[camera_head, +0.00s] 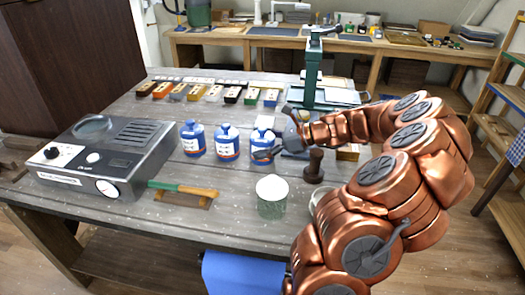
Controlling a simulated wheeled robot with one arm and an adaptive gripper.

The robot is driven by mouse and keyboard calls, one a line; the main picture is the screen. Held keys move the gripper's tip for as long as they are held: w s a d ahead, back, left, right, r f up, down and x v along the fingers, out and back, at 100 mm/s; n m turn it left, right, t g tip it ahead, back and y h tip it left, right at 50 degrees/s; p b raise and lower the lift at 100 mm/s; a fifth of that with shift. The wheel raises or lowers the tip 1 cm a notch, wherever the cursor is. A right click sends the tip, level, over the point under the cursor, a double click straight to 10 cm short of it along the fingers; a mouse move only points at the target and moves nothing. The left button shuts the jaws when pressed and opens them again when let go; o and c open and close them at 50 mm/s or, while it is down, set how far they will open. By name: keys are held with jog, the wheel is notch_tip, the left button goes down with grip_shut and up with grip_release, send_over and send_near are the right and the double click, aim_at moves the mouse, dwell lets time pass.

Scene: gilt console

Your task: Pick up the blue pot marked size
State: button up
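Three blue pots with white labels and orange-red bands stand in a row on the grey wooden table: a left pot (193,139), a middle pot (227,141) and a right pot (262,137). The label writing is too small to read, so I cannot tell which is marked size. My gripper (270,132) is at the right pot, reaching in from the right. Its fingers are spread, one low in front of the pot and one higher at its right. They partly hide this pot, and I cannot tell whether they touch it.
A grey metal device with a gauge (100,155) fills the table's left. Small coloured blocks (196,92) line the back beside a green press (314,65).

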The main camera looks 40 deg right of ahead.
jog(key=c, duration=1.2)
